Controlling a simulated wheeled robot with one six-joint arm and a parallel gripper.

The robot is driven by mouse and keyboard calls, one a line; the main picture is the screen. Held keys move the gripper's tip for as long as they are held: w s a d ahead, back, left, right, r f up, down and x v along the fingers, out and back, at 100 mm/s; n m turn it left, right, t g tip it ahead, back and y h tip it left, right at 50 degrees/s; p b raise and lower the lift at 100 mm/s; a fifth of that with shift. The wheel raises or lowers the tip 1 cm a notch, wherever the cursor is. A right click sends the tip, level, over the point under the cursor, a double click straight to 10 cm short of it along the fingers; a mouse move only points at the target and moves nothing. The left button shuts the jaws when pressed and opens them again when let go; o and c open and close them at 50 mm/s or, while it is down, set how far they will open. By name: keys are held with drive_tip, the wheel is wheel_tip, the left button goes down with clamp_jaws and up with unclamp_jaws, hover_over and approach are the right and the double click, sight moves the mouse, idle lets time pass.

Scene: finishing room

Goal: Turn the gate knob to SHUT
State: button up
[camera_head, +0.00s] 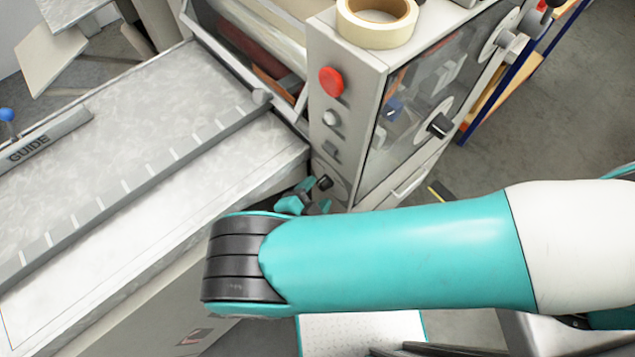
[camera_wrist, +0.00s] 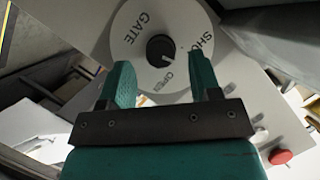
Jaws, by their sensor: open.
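The gate knob (camera_wrist: 160,48) is a small black knob at the centre of a pale round dial (camera_wrist: 142,22) marked GATE, SHUT and OPEN. In the head view the black knob (camera_head: 324,183) shows low on the machine's front panel, with my gripper (camera_head: 303,198) close by, partly hidden behind my arm.
A tape roll (camera_head: 352,30) rests on top of the machine. A metal table with a GUIDE fence (camera_head: 45,140) lies left. A second black knob (camera_head: 438,125) is on the side.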

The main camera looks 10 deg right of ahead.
drive_tip(key=shift+x, duration=0.85)
drive_tip(key=c, duration=0.9)
drive_tip(key=shift+c, duration=0.2)
drive_tip(key=shift+n+g, duration=0.3)
drive_tip(key=n+g+b, duration=0.1)
drive_tip(key=n+b, duration=0.1)
drive_tip(key=b, duration=0.1)
drive_tip(key=shift+w+f+h, duration=0.1)
drive_tip(key=shift+h, duration=0.2)
drive_tip(key=shift+a+n+g+h+b, duration=0.1)
drive_tip(key=shift+n+g+h+b, duration=0.2)
drive_tip(key=shift+n+g+b, duration=0.5)
